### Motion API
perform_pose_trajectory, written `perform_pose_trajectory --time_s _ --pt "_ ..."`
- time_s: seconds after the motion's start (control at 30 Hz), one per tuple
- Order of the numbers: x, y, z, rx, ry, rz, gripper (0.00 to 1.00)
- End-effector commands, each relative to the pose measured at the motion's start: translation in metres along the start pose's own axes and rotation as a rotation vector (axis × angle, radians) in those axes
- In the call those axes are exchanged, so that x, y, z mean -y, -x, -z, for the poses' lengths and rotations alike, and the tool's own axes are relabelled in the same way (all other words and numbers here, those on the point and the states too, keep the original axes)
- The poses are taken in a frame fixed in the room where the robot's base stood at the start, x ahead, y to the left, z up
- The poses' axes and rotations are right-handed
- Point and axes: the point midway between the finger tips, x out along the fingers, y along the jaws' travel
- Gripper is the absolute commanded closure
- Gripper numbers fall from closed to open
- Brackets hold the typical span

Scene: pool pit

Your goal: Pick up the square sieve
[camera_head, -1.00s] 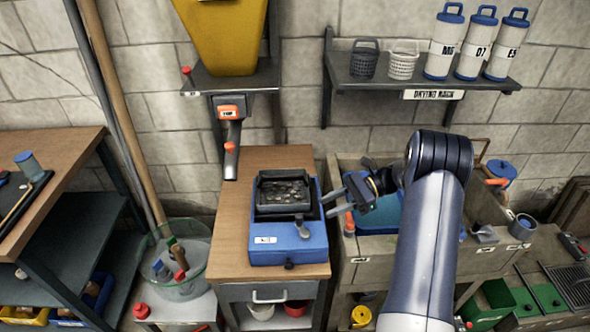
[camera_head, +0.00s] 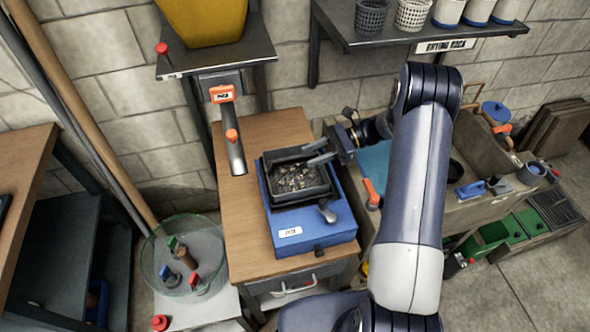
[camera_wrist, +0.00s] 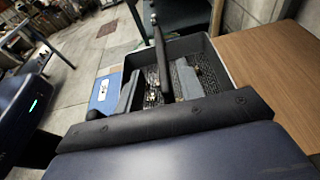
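The square sieve (camera_head: 266,172) is a dark, square tray with speckled gravel inside, sitting on the blue machine (camera_head: 318,222) on the wooden cabinet. My gripper (camera_head: 305,156) comes from the right, its two fingers apart at the sieve's far right corner. In the wrist view the sieve (camera_wrist: 215,62) lies beyond my gripper (camera_wrist: 158,66), with a grey finger on each side. Whether a finger touches the sieve is unclear.
A glass bowl with tools (camera_head: 160,282) stands at lower left. Bare wooden top (camera_head: 237,215) shows left of the machine.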

Motion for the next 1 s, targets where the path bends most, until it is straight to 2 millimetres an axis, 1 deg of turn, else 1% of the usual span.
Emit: perform_pose_trajectory --time_s 0.03,0.1,0.23,0.3,0.47,0.57,0.9,0.93,1.0 --pt "0.001 -0.007 -0.005 0.001 -0.002 -0.003 0.64" --pt "0.004 -0.018 -0.008 0.001 -0.002 -0.005 0.64" --pt "0.004 -0.036 -0.005 0.001 -0.002 -0.004 0.64" --pt "0.004 -0.04 -0.004 0.0 -0.002 -0.001 0.64" --pt "0.004 -0.04 -0.003 0.0 -0.001 0.0 0.64" --pt "0.004 -0.04 -0.003 0.0 0.0 0.0 0.7" --pt "0.004 -0.04 -0.003 0.0 0.0 0.0 0.98" --pt "0.004 -0.04 -0.003 0.0 0.0 0.0 1.0" --pt "0.004 -0.04 -0.003 0.0 0.0 0.0 1.0"
